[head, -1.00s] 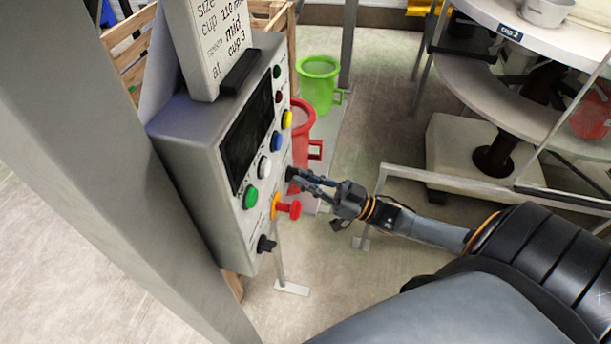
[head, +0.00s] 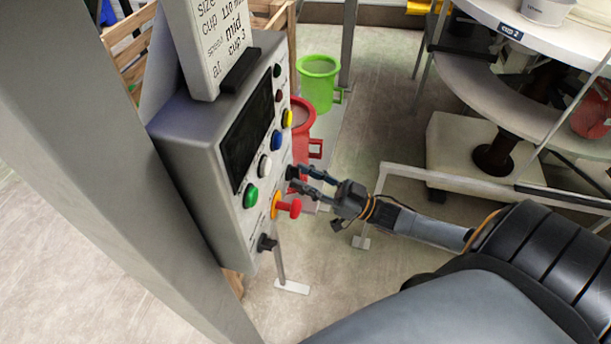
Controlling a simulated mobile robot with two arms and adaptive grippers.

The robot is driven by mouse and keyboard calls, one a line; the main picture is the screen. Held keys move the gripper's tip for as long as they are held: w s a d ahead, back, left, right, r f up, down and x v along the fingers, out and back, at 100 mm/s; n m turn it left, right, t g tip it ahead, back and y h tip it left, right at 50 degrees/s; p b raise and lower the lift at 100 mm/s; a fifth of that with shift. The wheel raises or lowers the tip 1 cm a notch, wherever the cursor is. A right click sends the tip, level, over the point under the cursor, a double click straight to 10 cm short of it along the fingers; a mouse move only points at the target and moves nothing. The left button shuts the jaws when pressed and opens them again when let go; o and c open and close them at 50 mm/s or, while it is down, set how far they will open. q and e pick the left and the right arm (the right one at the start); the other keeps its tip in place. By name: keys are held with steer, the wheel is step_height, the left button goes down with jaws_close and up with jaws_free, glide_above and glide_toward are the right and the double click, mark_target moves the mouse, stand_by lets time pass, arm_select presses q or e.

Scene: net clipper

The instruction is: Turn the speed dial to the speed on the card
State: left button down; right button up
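The card (head: 222,35) stands on top of the control box (head: 190,135); its legible text includes "cup 110", "speed mid" and "at cup 3". A black dial (head: 290,173) is on the box's front panel, right of the blue and white buttons. Another black knob (head: 266,243) is at the panel's lower end; I cannot read which is the speed dial. My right gripper (head: 298,178) is open, its fingers apart with their tips at the upper dial. Whether they touch it is unclear. The dial's pointer direction is too small to tell. My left gripper is not in view.
A red mushroom button (head: 290,208) with a yellow base sits just below my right gripper. Green (head: 250,196), white (head: 264,166) and blue (head: 276,140) buttons are close by. Red (head: 301,140) and green (head: 318,84) cups stand behind. A rail (head: 450,180) lies right of the gripper.

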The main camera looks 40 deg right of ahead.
steer(key=v, duration=1.2)
steer(key=shift+r, duration=0.1)
step_height(320, 180, down, 19)
steer(key=w+d+m+g+h+b, duration=0.15)
steer(key=m+h, duration=0.25)
steer(key=h, duration=0.5)
steer(key=s+a+f+m+g+h+b, duration=0.15)
steer(key=s+f, duration=0.25)
steer(key=f, duration=0.5)
steer(key=s+f+m+g+h+b, duration=0.1)
steer(key=s+f+g+h, duration=0.2)
steer(key=f, duration=0.6)
steer(key=s+a+f+g, duration=0.3)
steer(key=s+a+f, duration=0.1)
steer(key=s, duration=0.3)
steer(key=s+a+f+g+b, duration=0.1)
steer(key=s+a+f+g, duration=0.3)
steer(key=s+f, duration=0.3)
steer(key=s+a+f+g+h, duration=0.1)
steer(key=s+a+f+g, duration=0.2)
steer(key=s, duration=0.6)
step_height(320, 180, down, 3)
steer(key=shift+a+r+n, duration=0.15)
steer(key=shift+a+n, duration=0.3)
steer(key=shift+a, duration=0.1)
